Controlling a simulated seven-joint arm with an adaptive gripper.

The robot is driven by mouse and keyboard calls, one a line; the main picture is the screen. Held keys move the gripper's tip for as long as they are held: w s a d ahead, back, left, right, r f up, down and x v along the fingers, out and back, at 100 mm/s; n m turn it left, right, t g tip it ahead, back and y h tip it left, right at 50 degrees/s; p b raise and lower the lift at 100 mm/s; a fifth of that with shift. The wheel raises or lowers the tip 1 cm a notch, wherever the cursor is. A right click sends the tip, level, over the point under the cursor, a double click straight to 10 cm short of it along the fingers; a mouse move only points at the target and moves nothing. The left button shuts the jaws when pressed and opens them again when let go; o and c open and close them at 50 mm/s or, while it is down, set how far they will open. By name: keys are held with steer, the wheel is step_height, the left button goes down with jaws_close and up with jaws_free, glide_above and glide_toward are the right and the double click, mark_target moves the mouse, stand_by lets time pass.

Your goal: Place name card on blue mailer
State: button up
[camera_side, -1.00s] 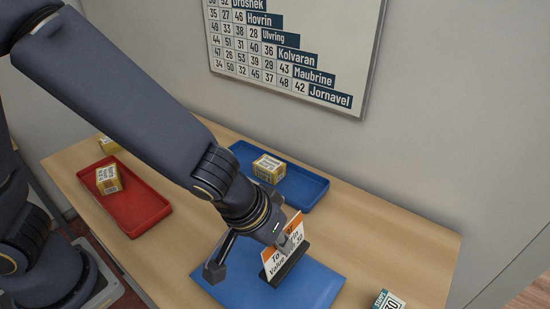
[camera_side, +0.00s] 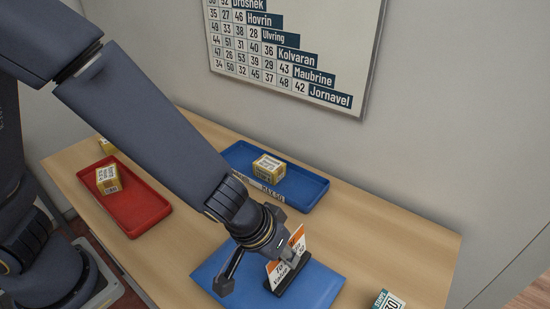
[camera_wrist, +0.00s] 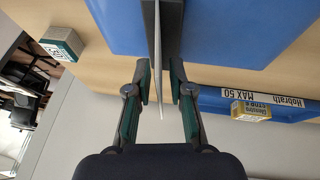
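The name card (camera_side: 283,266) is white with an orange band and stands upright in a black holder (camera_side: 293,281). The holder appears to rest on the flat blue mailer (camera_side: 233,265) on the counter. In the wrist view the card (camera_wrist: 160,100) shows edge-on above the mailer (camera_wrist: 235,30). My gripper (camera_wrist: 160,80) has a finger on each side of the card, with a visible gap to it on both sides. In the side view my gripper (camera_side: 262,268) is low over the mailer, and the card is partly hidden by it.
Behind are a blue tray (camera_side: 315,193) with a yellow box (camera_side: 269,168) and a red tray (camera_side: 150,216) with another yellow box (camera_side: 108,179). A white-and-green box (camera_side: 388,300) stands at the front right. Bare counter (camera_side: 385,245) lies right of the mailer.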

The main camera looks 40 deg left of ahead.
steer(key=shift+o, duration=0.5)
steer(key=shift+r, duration=0.15)
steer(key=v, duration=1.2)
steer(key=s+a+r+y, duration=0.1)
steer(key=s+a+r, duration=0.1)
steer(key=a, duration=0.9)
steer(key=s+a+r+t+y, duration=0.1)
steer(key=a+r, duration=0.4)
steer(key=a, duration=0.7)
steer(key=shift+s+a+r, duration=0.15)
steer(key=shift+s+a, duration=0.05)
steer(key=shift+s, duration=0.7)
steer(key=shift+o, duration=0.3)
